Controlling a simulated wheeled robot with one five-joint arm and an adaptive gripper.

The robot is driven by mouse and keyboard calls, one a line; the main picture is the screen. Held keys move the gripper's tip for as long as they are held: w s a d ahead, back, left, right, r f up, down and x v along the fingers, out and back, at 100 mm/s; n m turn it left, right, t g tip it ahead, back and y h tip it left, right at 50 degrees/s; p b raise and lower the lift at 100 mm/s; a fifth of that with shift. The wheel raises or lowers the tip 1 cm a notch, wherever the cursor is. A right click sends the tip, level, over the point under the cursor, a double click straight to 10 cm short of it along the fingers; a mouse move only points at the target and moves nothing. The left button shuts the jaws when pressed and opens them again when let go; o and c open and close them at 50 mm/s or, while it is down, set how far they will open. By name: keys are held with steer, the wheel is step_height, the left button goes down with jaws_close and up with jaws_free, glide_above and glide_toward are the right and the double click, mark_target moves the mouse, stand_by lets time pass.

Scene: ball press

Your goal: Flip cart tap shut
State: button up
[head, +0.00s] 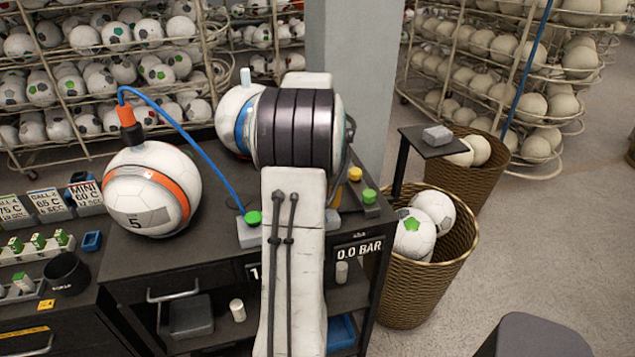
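A grey block with a green knob (252,219) sits on the dark cart top (190,262), just left of my arm. A blue hose (185,130) runs from it to an orange fitting on a white and orange ball (150,188) marked 5. A second green knob (369,196) and a yellow knob (354,174) show right of my arm, on parts half hidden behind it. I cannot tell which of these is the cart tap or how it is turned. My pale arm with dark bands covers the middle of the cart. My gripper is not visible.
A blue-banded ball (230,115) stands behind my arm. A "0.0 BAR" display (359,249) is on the cart front. Wicker baskets of balls (415,290) stand right of the cart, near a grey pillar (362,80). Ball racks line the back. Floor at right is mostly clear.

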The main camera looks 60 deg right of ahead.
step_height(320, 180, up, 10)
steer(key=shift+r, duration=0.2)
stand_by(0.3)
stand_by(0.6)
